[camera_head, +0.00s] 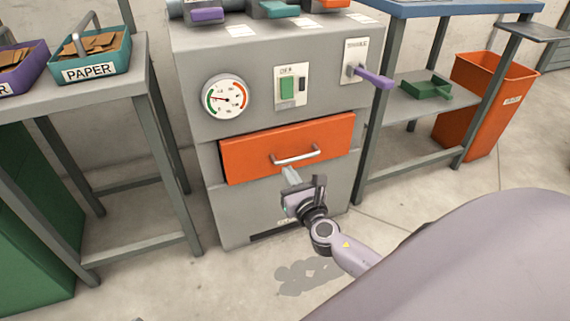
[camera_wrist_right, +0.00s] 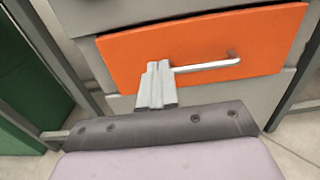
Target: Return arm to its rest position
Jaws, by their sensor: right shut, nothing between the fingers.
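My right gripper (camera_head: 290,174) is in front of the grey machine, just below the handle of the orange drawer. Its fingers are together with nothing between them, and they also show in the right wrist view (camera_wrist_right: 157,86). The orange drawer (camera_head: 240,153) has a silver bar handle (camera_head: 297,156). In the right wrist view the fingertips overlap the left end of the handle (camera_wrist_right: 208,65); I cannot tell whether they touch it. The drawer front looks slightly tilted or proud of the machine. My left gripper is not in view.
The grey machine (camera_head: 190,60) carries a gauge (camera_head: 226,96), a green switch (camera_head: 287,88) and a purple lever (camera_head: 372,77). A table with a teal paper bin (camera_head: 98,68) stands left. A shelf with a green tray (camera_head: 425,88) and an orange bin (camera_head: 490,110) stand right.

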